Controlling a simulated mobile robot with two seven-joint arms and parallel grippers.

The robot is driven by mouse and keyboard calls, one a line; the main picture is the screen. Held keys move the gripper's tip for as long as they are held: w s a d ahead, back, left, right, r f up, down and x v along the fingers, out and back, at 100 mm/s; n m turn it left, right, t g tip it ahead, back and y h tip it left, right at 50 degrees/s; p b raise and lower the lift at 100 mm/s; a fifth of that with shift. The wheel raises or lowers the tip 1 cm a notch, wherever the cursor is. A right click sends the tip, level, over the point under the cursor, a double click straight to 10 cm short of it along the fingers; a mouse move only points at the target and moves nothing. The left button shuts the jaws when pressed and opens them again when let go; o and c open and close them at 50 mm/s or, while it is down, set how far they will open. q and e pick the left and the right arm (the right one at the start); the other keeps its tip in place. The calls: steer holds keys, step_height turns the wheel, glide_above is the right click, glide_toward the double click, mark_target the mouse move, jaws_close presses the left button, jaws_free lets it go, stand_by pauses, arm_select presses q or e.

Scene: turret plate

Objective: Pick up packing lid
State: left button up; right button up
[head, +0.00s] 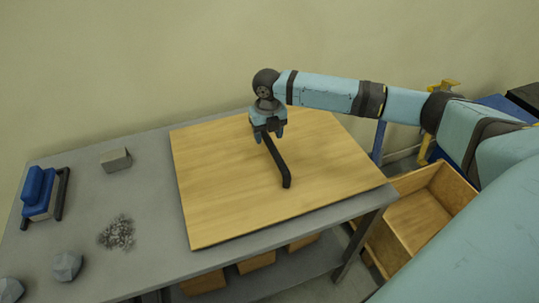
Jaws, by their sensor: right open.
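The packing lid appears to be the large flat wooden board (220,190) lying on the grey table. A black bar handle (280,165) runs along its middle. My right gripper (268,136) is open and points down at the far end of the handle. I cannot tell whether its fingers touch the handle, and the handle's far end is hidden behind the gripper. My left gripper is not in view.
On the table's (150,190) left are a blue block-like tool (38,190), a grey block (116,160), a pile of grey gravel (117,232) and grey rocks (67,266). An open wooden crate (425,215) stands right of the table. A wall is behind.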

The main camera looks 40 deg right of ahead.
mark_target(269, 140)
steer(key=f, duration=0.4)
steer(key=shift+s+d, duration=0.1)
steer(key=shift+d, duration=0.15)
steer(key=shift+c, duration=0.5)
jaws_close()
stand_by(0.5)
steer(key=shift+r, duration=0.15)
